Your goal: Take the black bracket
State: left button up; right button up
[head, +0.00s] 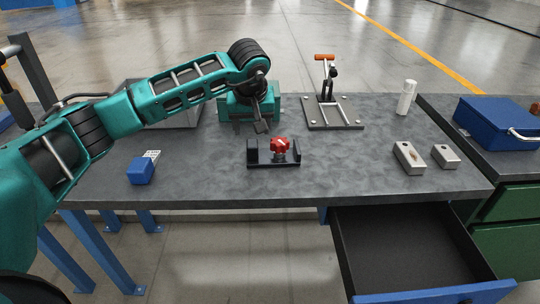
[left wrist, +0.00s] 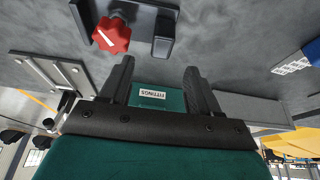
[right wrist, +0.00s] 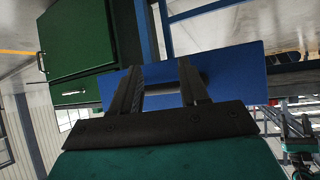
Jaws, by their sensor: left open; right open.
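The black bracket (head: 253,152) stands near the middle of the grey workbench, with a red knob (head: 279,145) between its two uprights. My left gripper (head: 262,128) is open and empty, just behind and above the bracket, apart from it. In the left wrist view the bracket (left wrist: 164,32) and red knob show at the top, beyond the open fingers (left wrist: 159,66). My right gripper (right wrist: 158,65) is open and empty in the right wrist view, facing a blue panel; it does not show in the head view.
A teal box (head: 235,108) labelled FITTINGS stands behind the left gripper. A toggle clamp on a plate (head: 335,125) is at the back. A blue block (head: 140,172) is at left, metal blocks (head: 408,157) and a white bottle (head: 406,96) at right. An open drawer (head: 420,255) juts out at front right.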

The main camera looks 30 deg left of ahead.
aim_at(252, 143)
pick_arm(q)
jog(key=shift+s+b+x, duration=0.15)
jog(key=shift+x, duration=1.35)
jog(key=shift+s+b+x, duration=0.1)
jog(key=shift+b+x, duration=0.05)
jog(key=shift+x, duration=1.3)
jog(key=shift+d, duration=0.1)
grip_shut()
